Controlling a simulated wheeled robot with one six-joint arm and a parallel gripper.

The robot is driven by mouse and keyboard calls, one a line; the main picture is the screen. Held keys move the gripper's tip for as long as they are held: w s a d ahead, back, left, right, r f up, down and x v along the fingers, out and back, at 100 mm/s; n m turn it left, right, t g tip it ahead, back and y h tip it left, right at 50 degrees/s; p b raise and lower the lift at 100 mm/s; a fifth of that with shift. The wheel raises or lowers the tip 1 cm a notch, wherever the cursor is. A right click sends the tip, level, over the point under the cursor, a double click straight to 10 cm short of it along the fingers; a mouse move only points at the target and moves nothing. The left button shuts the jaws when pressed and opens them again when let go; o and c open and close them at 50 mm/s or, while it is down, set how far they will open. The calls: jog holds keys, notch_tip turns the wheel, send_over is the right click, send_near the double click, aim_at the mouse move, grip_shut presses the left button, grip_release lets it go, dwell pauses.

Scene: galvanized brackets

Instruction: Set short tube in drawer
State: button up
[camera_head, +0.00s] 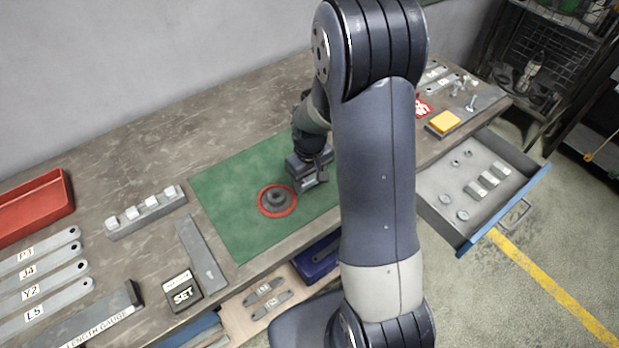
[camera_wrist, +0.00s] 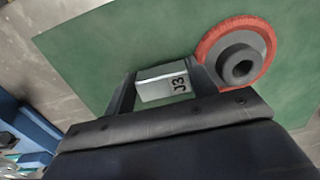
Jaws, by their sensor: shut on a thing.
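My gripper (camera_head: 308,180) is low over the green mat, left of my arm in the head view. In the wrist view, its fingers (camera_wrist: 162,88) are shut on a short pale metal piece marked J3 (camera_wrist: 160,84), which I take as the short tube. Its lower part is hidden by the gripper, and I cannot tell if it touches the mat. In the head view it is too small to make out. The drawer (camera_head: 505,212) is open at the right, with a blue front. Several small metal parts lie in it.
A grey flanged part on a red ring (camera_head: 264,201) sits right beside the gripper on the green mat (camera_head: 225,205). A yellow block (camera_head: 444,122) stands on the bench near the drawer. A gauge rack and labelled bars (camera_head: 45,268) lie at the left.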

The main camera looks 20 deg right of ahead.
jog(key=shift+f, duration=0.1)
jog(key=o, duration=0.6)
jog(key=shift+f, duration=0.1)
jog(key=o, duration=0.5)
